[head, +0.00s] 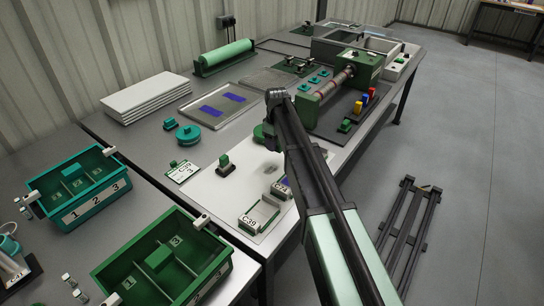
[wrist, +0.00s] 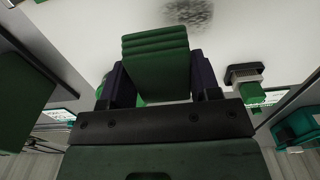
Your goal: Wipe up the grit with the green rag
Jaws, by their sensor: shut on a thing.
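In the wrist view my gripper (wrist: 158,82) is shut on the green rag (wrist: 156,60), a folded block with stacked layers that sits between the two dark fingers. The grit (wrist: 188,12) is a dark speckled patch on the white surface, just beyond the rag at the top of the wrist view. In the head view the grit (head: 271,168) is a faint grey smudge on the white board (head: 210,200), left of my arm. My arm hides most of the gripper there. I cannot tell whether the rag touches the board.
A small green-topped block on a dark base (head: 225,167) stands left of the grit. A green bin (head: 165,258) and teal bin (head: 80,190) stand nearer. A green machine (head: 355,68) stands beyond.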

